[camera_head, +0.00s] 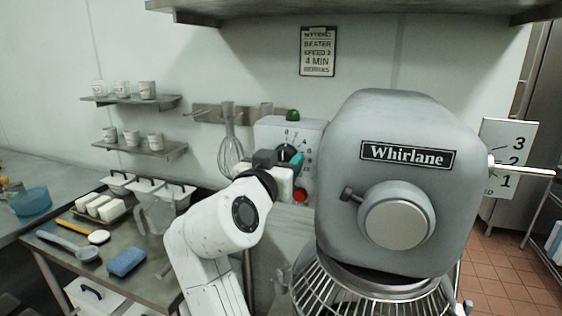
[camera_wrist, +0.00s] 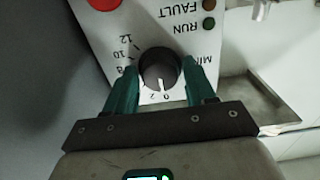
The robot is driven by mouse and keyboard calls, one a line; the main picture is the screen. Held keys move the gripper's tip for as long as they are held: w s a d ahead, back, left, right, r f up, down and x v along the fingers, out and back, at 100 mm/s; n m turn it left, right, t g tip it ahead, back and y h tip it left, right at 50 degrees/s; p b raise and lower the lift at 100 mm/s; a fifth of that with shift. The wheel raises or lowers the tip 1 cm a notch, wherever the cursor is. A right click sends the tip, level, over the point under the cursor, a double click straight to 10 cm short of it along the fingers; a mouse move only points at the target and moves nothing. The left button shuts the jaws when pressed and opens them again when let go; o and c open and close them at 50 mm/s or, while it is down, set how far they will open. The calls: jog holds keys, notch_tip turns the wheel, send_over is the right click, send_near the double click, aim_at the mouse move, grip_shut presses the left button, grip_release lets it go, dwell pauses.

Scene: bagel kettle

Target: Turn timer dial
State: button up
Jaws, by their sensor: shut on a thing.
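The timer dial (camera_wrist: 159,70) is a round black knob with a white pointer line, on a white control panel (camera_wrist: 150,22). In the wrist view the pointer aims down, near the 0 mark. My gripper (camera_wrist: 160,80) has its two green fingers on either side of the dial, shut on it. In the head view, my gripper (camera_head: 286,160) reaches the panel (camera_head: 262,130) left of the grey mixer. There the dial is mostly hidden behind the fingers, with numbers showing around it.
A large grey mixer (camera_head: 400,130) stands close to the right of my arm, with a wire bowl guard (camera_head: 375,295) below. A red button (camera_wrist: 103,4) is near the dial. A metal table (camera_head: 115,262) with a blue sponge (camera_head: 127,261) and a pitcher (camera_head: 155,212) is to the left.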

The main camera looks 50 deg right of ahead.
jog(key=shift+f+m+b, duration=0.15)
jog(key=shift+m+b, duration=0.15)
jog(key=shift+b, duration=0.35)
jog(key=shift+m+b, duration=4.3)
jog(key=shift+b, duration=2.3)
jog(key=o, duration=0.9)
jog(key=shift+c, duration=0.2)
jog(key=shift+a, duration=0.1)
jog(key=b+v, duration=0.1)
jog(key=v, duration=0.9)
jog(key=shift+a, duration=0.35)
